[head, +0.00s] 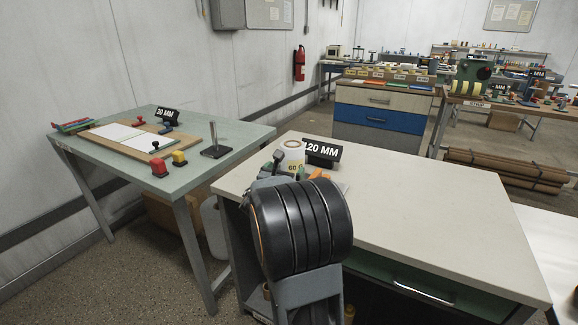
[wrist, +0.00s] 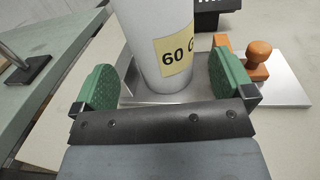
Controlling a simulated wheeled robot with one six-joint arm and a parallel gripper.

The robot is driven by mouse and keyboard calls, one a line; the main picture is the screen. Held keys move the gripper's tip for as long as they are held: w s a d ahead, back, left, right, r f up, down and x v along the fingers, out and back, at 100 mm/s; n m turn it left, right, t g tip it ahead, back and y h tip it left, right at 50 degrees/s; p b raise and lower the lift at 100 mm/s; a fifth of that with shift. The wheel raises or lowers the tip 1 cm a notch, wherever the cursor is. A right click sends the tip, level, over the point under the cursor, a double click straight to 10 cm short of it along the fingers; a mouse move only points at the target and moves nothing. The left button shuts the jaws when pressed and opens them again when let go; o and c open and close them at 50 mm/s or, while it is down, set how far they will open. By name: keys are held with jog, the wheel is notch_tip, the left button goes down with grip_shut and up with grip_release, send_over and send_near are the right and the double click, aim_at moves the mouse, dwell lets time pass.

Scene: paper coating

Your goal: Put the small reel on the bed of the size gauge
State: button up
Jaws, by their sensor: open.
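The small reel, a white cylinder with a yellow "60 G" label, stands upright in the wrist view (wrist: 150,25) and also shows in the head view (head: 293,146). Its lower end is over a grey metal bed (wrist: 128,92) that appears to belong to the size gauge; whether it rests fully on it is hard to tell. An orange knob (wrist: 258,60) is on the metal plate at right. My gripper (wrist: 163,85) is open, its green pads on either side of the reel's base with visible gaps. In the head view my arm hides most of the gripper.
A black "120 MM" sign (head: 322,153) stands just behind the reel. The pale bench top (head: 430,210) is clear to the right. A green table (head: 240,135) at left holds a board, red and yellow blocks and an upright rod on a dark base.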

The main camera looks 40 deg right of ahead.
jog(key=v, duration=0.6)
jog(key=shift+s+a, duration=0.25)
jog(key=shift+a, duration=0.05)
jog(key=shift+s+a+m+g, duration=0.1)
jog(key=shift+s+m+g, duration=0.25)
jog(key=shift+m, duration=0.25)
jog(key=s+a+f+m+g+y, duration=0.1)
jog(key=s+a+f+m+y, duration=0.2)
jog(key=a+m, duration=0.4)
jog(key=s+a+f+m+g+y, duration=0.1)
jog(key=s+a+f+m+y, duration=0.2)
jog(key=a, duration=0.7)
jog(key=s+a+f+m+g+y, duration=0.2)
jog(key=s+a+f+m+y, duration=0.1)
jog(key=s+a+m+y, duration=0.3)
jog(key=a+m+y, duration=0.2)
jog(key=m+y, duration=0.2)
jog(key=m, duration=0.2)
jog(key=shift+a, duration=0.4)
jog(key=shift+s, duration=0.1)
